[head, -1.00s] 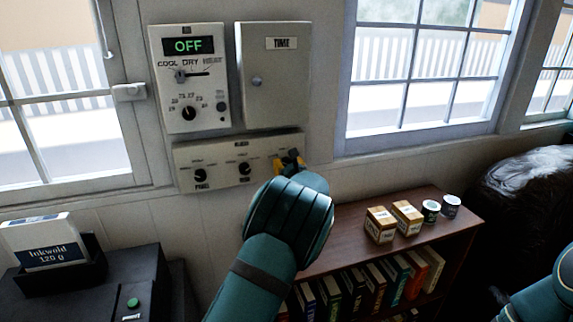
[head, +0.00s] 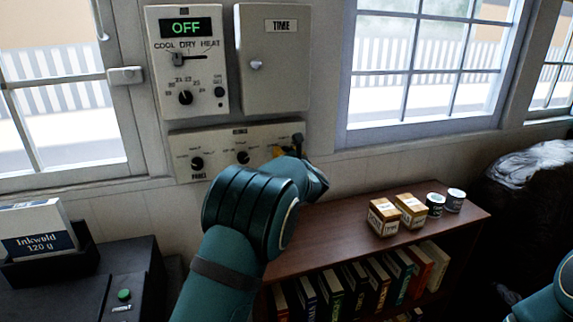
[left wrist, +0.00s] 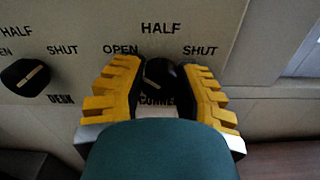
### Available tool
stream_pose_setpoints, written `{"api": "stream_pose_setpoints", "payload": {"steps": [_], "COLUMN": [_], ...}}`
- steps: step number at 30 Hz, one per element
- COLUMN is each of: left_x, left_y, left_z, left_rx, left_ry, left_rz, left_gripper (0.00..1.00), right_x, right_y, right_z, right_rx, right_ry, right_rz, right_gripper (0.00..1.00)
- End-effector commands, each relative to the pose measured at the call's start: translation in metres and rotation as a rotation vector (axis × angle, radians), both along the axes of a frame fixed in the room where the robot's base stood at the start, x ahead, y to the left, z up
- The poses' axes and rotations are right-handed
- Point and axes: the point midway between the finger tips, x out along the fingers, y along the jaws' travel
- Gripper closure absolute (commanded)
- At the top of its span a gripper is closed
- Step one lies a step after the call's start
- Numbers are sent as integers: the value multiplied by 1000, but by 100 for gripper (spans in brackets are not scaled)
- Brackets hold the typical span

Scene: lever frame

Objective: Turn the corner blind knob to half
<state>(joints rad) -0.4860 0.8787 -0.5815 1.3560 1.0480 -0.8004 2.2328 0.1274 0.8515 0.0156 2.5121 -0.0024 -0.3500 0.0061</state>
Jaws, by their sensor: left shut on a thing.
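The corner blind knob (left wrist: 160,73) is black and sits at the right end of the blind panel. In the left wrist view it is between the yellow fingers of my left gripper (left wrist: 160,85), which is shut on it. HALF is printed above it, OPEN to its left and SHUT to its right. The label below is partly covered by my gripper. In the head view my left gripper (head: 288,150) is at the panel's right end, mostly hidden by my wrist. My right gripper is out of view.
The panel (head: 218,162) also has a desk knob (head: 242,158) and a panel knob (head: 197,163) to the left. Above are a thermostat (head: 187,62) reading OFF and a closed TIME box (head: 273,60). A bookshelf (head: 340,222) with small boxes and cups stands below right.

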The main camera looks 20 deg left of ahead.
Motion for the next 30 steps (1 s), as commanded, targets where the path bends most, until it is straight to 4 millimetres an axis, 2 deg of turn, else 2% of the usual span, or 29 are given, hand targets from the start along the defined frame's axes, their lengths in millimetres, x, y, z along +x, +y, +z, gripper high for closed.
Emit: {"api": "stream_pose_setpoints", "payload": {"steps": [1,3,10,17,30], "left_x": [0,0,0,-1,-1], "left_y": [2,2,2,3,3], "left_z": [-6,-6,-3,-1,1], "left_rx": [12,40,138,294,600], "left_ry": [9,29,95,201,408], "left_rz": [2,3,3,4,3], "left_gripper": [100,100,100,100,100], "right_x": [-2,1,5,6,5], "right_y": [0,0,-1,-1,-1], "right_z": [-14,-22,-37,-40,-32], "right_rx": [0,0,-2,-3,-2], "right_ry": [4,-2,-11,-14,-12], "right_rz": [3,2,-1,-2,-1], "right_gripper": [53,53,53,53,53]}}
